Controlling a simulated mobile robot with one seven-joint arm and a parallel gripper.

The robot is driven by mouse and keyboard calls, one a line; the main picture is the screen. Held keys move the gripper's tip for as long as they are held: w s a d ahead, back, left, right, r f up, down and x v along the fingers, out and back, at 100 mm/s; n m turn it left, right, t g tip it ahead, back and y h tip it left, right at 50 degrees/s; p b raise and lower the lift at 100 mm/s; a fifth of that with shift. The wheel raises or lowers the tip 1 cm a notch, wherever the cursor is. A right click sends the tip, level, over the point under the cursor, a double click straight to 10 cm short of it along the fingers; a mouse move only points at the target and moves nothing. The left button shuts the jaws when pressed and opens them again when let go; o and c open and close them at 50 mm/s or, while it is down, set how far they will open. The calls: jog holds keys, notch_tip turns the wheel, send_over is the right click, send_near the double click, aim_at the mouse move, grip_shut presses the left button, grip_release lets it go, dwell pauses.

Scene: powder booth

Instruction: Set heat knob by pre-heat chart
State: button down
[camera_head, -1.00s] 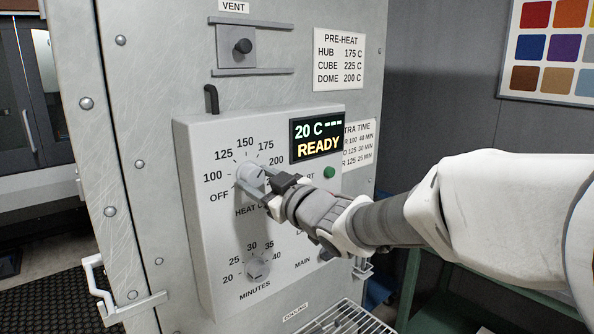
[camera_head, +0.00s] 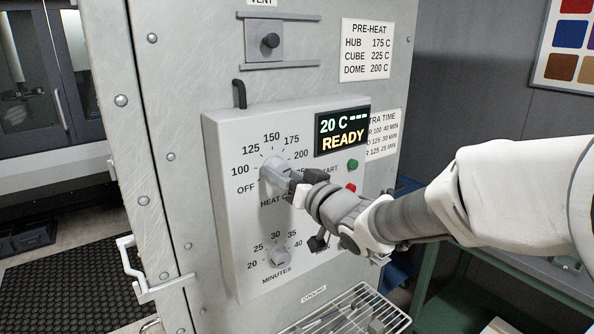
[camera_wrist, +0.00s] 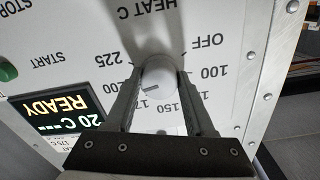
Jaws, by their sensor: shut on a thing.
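The heat knob (camera_head: 274,170) is a pale grey dial on the white control panel, ringed by OFF and numbers from 100 up. My gripper (camera_head: 291,180) is shut on it from the right. In the wrist view, turned upside down, the heat knob (camera_wrist: 158,78) sits between both fingers (camera_wrist: 157,92). A short dark mark on its face lies toward the 175 side; its exact setting is unclear. The pre-heat chart (camera_head: 368,50) reads HUB 175 C, CUBE 225 C, DOME 200 C. The display (camera_head: 342,131) reads 20 C and READY.
The minutes knob (camera_head: 279,256) is below the heat knob. A green button (camera_head: 352,165) and a red button (camera_head: 350,188) are to the right, close to my arm. A wire cooling rack (camera_head: 372,300) juts out below. A door handle (camera_head: 130,268) is at lower left.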

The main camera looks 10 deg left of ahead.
jog(key=shift+r, duration=0.15)
jog(key=shift+c, duration=1.3)
grip_release()
jog(key=v, duration=1.7)
jog(key=shift+d+b, duration=0.15)
jog(key=shift+b, duration=0.2)
jog(key=shift+s, duration=0.1)
